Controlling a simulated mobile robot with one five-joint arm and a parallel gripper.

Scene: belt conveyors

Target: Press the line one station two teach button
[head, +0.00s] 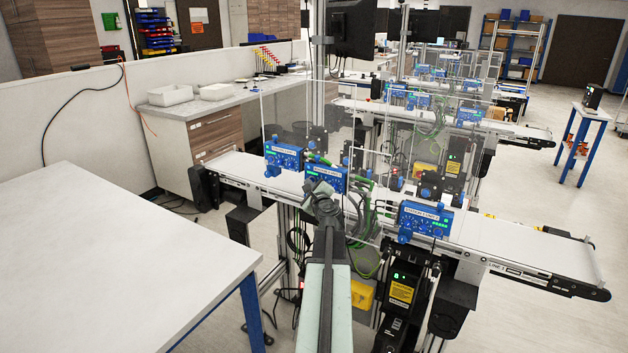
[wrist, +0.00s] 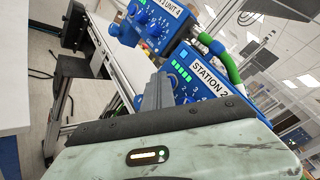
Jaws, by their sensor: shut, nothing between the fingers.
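The blue sensor box labelled "STATION 2" (wrist: 207,78) has a row of green lights and white dial marks. In the head view it appears to be the middle blue box (head: 327,179) on the near conveyor, partly hidden by my gripper (head: 320,190). My gripper is shut and empty. In the wrist view its fingertips (wrist: 160,78) are just left of the station 2 box and overlap its left edge; I cannot tell whether they touch. The teach button itself cannot be picked out.
Another blue box (wrist: 152,20) is at the upper left in the wrist view. On the near conveyor (head: 520,245), blue boxes stand left (head: 284,157) and right (head: 425,218) of the middle one. Green cables (head: 362,215) hang close by. A white table (head: 110,250) is at left.

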